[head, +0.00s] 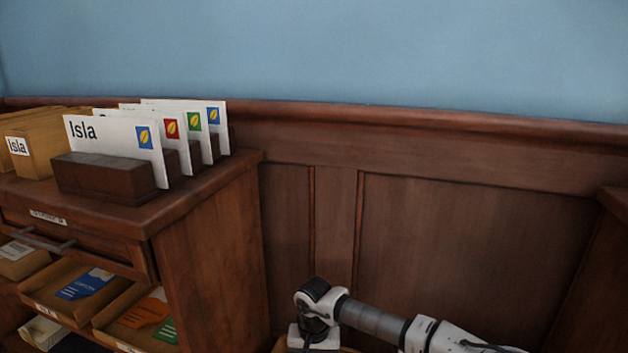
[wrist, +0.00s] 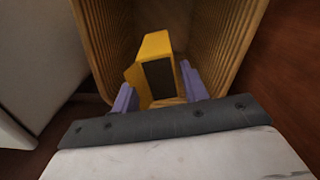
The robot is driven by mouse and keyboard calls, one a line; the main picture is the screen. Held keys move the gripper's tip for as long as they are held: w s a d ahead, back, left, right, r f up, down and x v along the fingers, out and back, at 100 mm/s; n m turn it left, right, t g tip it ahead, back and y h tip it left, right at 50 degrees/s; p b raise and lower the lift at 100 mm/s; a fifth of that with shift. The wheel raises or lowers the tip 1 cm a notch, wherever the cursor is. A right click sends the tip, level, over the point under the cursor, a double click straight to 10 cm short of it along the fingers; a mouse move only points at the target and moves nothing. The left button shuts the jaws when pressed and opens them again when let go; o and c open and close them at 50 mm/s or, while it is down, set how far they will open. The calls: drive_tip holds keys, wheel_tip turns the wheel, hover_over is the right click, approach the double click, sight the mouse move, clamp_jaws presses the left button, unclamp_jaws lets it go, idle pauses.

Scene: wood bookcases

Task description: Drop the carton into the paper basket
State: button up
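In the wrist view the yellow carton (wrist: 156,46), with a dark face towards me, shows within the outline of the paper basket (wrist: 110,38). The basket is tan and ribbed, and its walls rise around the carton. My gripper (wrist: 157,82) has two purple fingers set wide apart, pointing into the basket. The carton lies between or just beyond the fingertips, close to both. I cannot tell whether they press on it or whether it rests on the basket floor. In the head view my arm reaches down at the bottom, with the gripper and carton out of sight.
A wooden cabinet (head: 215,260) stands at the left in the head view, with upright white cards (head: 112,140) in dark holders on top. Open trays (head: 120,320) hold packets below. Panelled wall (head: 470,240) lies behind my arm. A white surface (wrist: 38,60) borders the basket's left.

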drive_tip(key=shift+o, duration=1.3)
wheel_tip(320, 180, up, 14)
drive_tip(key=p, duration=0.3)
drive_tip(key=shift+p, duration=0.3)
drive_tip(key=shift+f, duration=0.1)
